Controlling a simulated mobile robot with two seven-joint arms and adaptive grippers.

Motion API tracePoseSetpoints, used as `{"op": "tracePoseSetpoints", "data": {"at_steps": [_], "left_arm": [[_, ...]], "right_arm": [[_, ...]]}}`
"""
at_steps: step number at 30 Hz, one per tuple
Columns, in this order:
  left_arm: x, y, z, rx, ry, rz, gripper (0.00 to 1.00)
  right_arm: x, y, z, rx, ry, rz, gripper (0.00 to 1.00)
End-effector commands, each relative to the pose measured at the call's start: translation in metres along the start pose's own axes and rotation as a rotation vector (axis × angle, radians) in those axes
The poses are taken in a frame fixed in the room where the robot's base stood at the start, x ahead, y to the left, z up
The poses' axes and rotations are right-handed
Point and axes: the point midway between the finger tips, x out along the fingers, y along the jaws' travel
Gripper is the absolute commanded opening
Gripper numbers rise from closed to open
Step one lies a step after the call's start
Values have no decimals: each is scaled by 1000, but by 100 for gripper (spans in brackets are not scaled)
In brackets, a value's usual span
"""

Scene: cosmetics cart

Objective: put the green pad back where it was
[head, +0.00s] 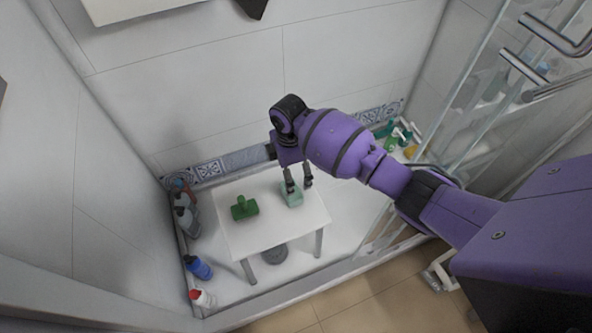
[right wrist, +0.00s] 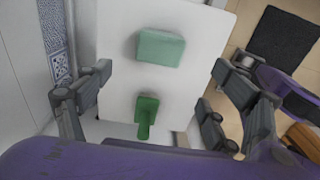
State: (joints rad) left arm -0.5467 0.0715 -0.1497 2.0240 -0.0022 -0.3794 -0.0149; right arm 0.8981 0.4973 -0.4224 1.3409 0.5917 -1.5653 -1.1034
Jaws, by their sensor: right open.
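A light green pad (head: 291,198) lies on the right half of a small white table (head: 268,233). In the right wrist view the pad (right wrist: 161,48) lies flat on the white top, with clear space around it. A dark green object with a stubby handle (head: 243,208) lies to its left on the same table; it also shows in the right wrist view (right wrist: 147,112). My right gripper (head: 299,184) is open, with its fingers pointing down over the pad in the head view. The pad is not held.
Several bottles stand on the floor left of the table, including a blue one (head: 198,267) and a red-capped white one (head: 202,298). More bottles (head: 400,135) stand at the back right. A glass panel (head: 462,100) is on the right. Walls close off the back and left.

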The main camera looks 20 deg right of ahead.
Motion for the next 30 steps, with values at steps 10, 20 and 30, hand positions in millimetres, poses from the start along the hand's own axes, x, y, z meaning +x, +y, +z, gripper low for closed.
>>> {"op": "tracePoseSetpoints", "data": {"at_steps": [10, 20, 30], "left_arm": [[0, 0, 3, 0, -5, 0, 61], [-2, 0, -3, 1, 6, 1, 61], [-2, 0, -3, 2, 5, 1, 61]], "right_arm": [[0, -4, -2, 7, 6, 2, 85], [56, -103, -68, 330, 264, 194, 85], [58, -243, -47, 1009, 501, 395, 85]]}}
